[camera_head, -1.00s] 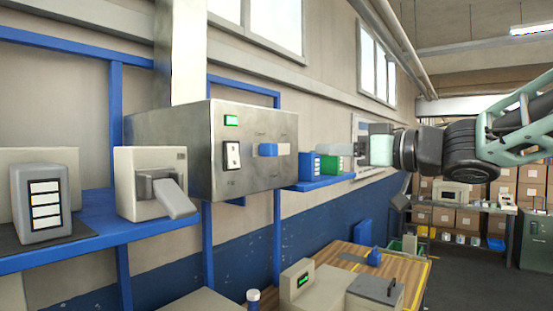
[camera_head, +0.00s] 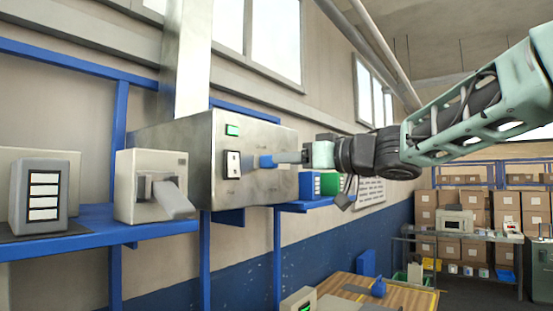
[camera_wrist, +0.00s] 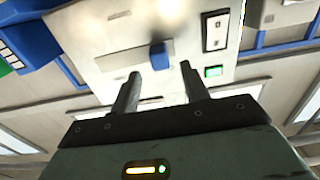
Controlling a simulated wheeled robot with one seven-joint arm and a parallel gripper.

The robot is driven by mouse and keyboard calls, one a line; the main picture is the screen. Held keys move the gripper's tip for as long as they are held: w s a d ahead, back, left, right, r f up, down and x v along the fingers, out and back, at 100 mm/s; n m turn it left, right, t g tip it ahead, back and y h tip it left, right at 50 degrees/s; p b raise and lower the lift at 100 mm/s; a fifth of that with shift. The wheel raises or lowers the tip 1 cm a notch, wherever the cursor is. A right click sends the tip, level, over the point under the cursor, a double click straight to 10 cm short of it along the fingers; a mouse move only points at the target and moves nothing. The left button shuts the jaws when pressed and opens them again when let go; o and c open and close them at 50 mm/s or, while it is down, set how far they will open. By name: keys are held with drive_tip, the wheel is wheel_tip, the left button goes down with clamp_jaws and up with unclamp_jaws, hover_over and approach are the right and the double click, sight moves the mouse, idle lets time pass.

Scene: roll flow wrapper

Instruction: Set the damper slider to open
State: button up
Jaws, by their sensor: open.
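The metal control box (camera_head: 200,170) is mounted on the wall above the blue shelf. Its blue slider knob (camera_head: 266,161) sits on the front face, right of a rocker switch (camera_head: 233,164) and a green lamp (camera_head: 232,130). In the wrist view the blue knob (camera_wrist: 159,55) lies just beyond and between my two open fingertips, in a pale horizontal slot. My gripper (camera_wrist: 158,72) is open and empty, facing the panel. I cannot tell whether a finger touches the knob.
A beige unit with a grey lever (camera_head: 170,195) and a grey keypad box (camera_head: 40,195) stand on the blue shelf (camera_head: 100,232) to the left. Blue and green binders (camera_head: 325,183) stand right of the box. A wooden table (camera_head: 375,290) is below.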

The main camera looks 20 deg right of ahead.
sight(269, 162)
drive_tip(key=shift+p+x, duration=0.35)
drive_tip(key=shift+x, duration=1.9)
